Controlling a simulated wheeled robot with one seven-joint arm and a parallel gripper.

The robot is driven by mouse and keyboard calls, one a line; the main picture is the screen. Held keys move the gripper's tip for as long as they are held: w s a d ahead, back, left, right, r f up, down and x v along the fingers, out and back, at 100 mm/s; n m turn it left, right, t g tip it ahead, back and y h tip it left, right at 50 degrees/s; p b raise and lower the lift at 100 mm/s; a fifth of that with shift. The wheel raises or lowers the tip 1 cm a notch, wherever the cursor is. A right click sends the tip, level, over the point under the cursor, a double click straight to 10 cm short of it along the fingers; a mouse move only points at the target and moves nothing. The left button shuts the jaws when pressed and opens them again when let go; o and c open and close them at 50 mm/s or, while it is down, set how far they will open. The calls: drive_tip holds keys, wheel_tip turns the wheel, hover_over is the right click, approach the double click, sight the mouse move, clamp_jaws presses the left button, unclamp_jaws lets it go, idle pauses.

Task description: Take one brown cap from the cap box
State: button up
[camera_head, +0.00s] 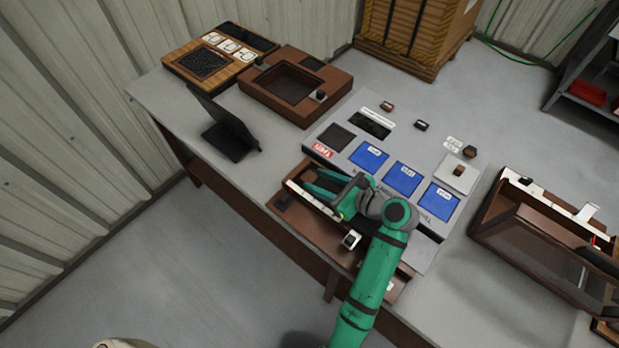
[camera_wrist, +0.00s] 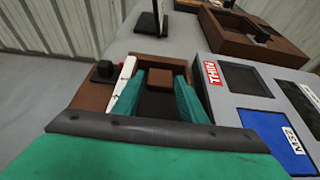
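My gripper (camera_head: 318,184) reaches down over an open brown box (camera_head: 296,168) at the near side of the table. In the wrist view its two green fingers (camera_wrist: 160,84) stand apart inside the box (camera_wrist: 146,59), which has a dark interior and a white strip on its left wall. A small brown block (camera_wrist: 160,77), looking like a cap, shows between the fingertips. I cannot tell whether the fingers touch it. The gripper looks open. My wrist and the fingers hide much of the box's inside.
A grey panel (camera_head: 331,163) with blue squares and a "THIN" label lies right of the box. A dark tablet stand (camera_head: 231,139) and a brown tray (camera_head: 335,84) are behind. A clear-fronted brown case (camera_head: 535,237) stands right. Small brown blocks (camera_head: 387,106) lie on the table.

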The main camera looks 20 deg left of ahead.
sight(307, 176)
drive_tip(key=shift+x, duration=1.7)
drive_tip(key=c, duration=0.7)
